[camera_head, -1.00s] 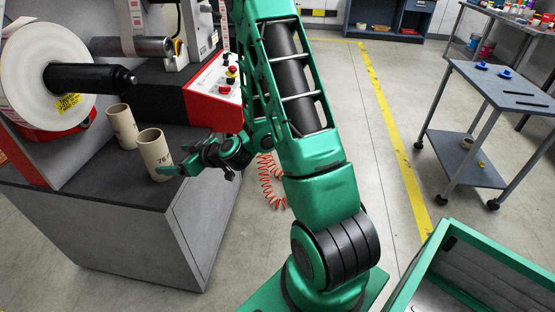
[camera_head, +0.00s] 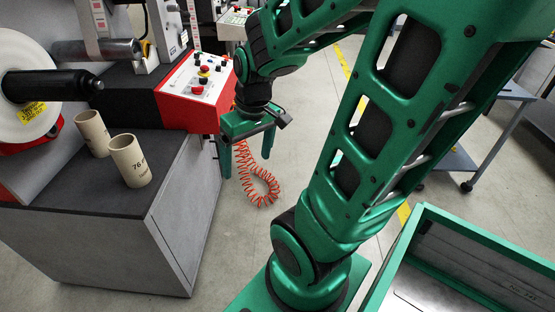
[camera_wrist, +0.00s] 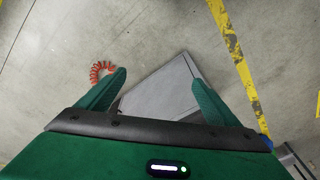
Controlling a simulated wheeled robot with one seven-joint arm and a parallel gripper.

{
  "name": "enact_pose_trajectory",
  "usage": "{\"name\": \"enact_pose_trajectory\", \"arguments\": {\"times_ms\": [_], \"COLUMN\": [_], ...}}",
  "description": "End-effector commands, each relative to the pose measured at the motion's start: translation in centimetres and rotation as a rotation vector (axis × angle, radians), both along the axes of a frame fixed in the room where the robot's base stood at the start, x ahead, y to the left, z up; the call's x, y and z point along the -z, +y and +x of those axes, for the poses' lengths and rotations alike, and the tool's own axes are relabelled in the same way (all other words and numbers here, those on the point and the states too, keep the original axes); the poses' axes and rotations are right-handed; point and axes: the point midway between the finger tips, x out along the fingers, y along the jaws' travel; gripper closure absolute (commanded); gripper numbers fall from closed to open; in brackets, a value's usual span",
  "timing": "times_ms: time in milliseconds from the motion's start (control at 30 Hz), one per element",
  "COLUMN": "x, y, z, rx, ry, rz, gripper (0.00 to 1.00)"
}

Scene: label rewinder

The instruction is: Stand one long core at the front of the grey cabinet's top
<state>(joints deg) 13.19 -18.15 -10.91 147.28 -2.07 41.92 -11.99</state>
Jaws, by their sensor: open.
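Two beige cardboard cores stand upright on the dark top of the grey cabinet (camera_head: 60,190). The nearer core (camera_head: 131,161), marked "76", stands near the top's front right part. The other core (camera_head: 93,133) stands behind it to the left. My gripper (camera_head: 246,166) is open and empty, pointing down beyond the cabinet's right side, apart from both cores. In the wrist view my gripper (camera_wrist: 157,88) has its fingers spread, with a grey panel (camera_wrist: 165,88) and bare floor below. No core shows in that view.
The rewinder holds a white label roll (camera_head: 22,100) and a black shaft (camera_head: 50,84) above the cabinet. A red control box (camera_head: 193,100) stands at the back. A coiled red hose (camera_head: 262,190) hangs near my gripper. A green-rimmed bin (camera_head: 470,240) is at the lower right.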

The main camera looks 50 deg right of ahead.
Motion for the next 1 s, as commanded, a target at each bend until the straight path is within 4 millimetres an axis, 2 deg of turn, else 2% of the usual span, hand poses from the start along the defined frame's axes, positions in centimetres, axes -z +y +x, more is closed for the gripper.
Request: {"name": "enact_pose_trajectory", "arguments": {"times_ms": [33,133,233,333,867,933,1000], "x": [-1.0,-2.3,-3.1,-3.6,-3.7,-3.2,-3.1], "y": [-0.5,-1.0,-1.2,-1.3,-1.3,-1.3,-1.3], "z": [-1.9,-5.5,-7.9,-9.3,-9.7,-8.7,-8.4], "rx": [0.072,0.207,0.305,0.360,0.374,0.375,0.375], "ry": [0.027,0.090,0.134,0.159,0.168,0.180,0.184], "rz": [-0.002,0.003,0.012,0.019,0.021,0.019,0.018], "gripper": [0.14,0.14,0.14,0.14,0.14,0.14,0.14]}}
